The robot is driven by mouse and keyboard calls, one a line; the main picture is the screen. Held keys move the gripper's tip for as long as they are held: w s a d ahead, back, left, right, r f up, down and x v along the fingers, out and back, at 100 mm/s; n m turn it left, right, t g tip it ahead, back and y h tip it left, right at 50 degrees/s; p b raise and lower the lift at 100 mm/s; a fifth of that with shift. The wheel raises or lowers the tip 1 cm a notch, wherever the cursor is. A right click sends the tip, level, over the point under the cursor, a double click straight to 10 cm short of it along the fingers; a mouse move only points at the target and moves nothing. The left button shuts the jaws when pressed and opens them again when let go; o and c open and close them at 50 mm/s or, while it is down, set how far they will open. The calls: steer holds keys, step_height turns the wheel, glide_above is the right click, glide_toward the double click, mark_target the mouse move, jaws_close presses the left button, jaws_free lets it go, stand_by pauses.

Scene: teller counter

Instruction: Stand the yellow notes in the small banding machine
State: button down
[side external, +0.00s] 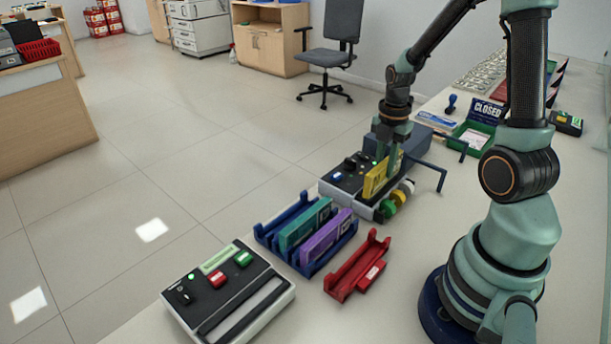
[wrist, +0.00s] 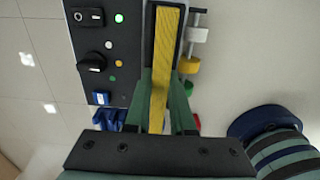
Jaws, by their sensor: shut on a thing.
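The yellow notes (side external: 377,179) are an upright bundle gripped at the small banding machine (side external: 345,184), a grey-white box with a black control panel. My gripper (side external: 389,155) comes down from above and is shut on the notes. In the wrist view the notes (wrist: 167,48) run as a narrow yellow strip between the green fingers (wrist: 160,95). They line up with a dark-edged slot in the machine (wrist: 100,50), beside the panel's switch and knob. How deep they sit, and whether they touch the slot's bottom, I cannot tell.
A blue rack (side external: 268,238) holds teal (side external: 304,226) and purple (side external: 326,238) bundles. A red holder (side external: 357,268) is empty. A larger machine (side external: 228,297) stands at the front left. Band rolls (side external: 388,208) and a blue bracket (side external: 441,178) flank the small machine. A green tray (side external: 474,138) lies behind.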

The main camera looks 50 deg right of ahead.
steer(key=shift+f, duration=0.45)
steer(key=c, duration=0.7)
jaws_free()
steer(key=shift+r, duration=3.55)
steer(key=a+r+m+t, duration=0.2)
steer(key=a+r+m, duration=0.1)
steer(key=a+m, duration=0.2)
steer(key=a+r+m+t, duration=0.1)
steer(key=a+r+m, duration=0.3)
steer(key=a+m, duration=0.2)
steer(key=a+r+m+t, duration=0.2)
steer(key=a+r+m, duration=0.2)
steer(key=a+m, duration=0.2)
steer(key=shift+s+a+r+m+t, duration=0.2)
steer(key=shift+s+a+m+t, duration=0.1)
steer(key=shift+m, duration=0.2)
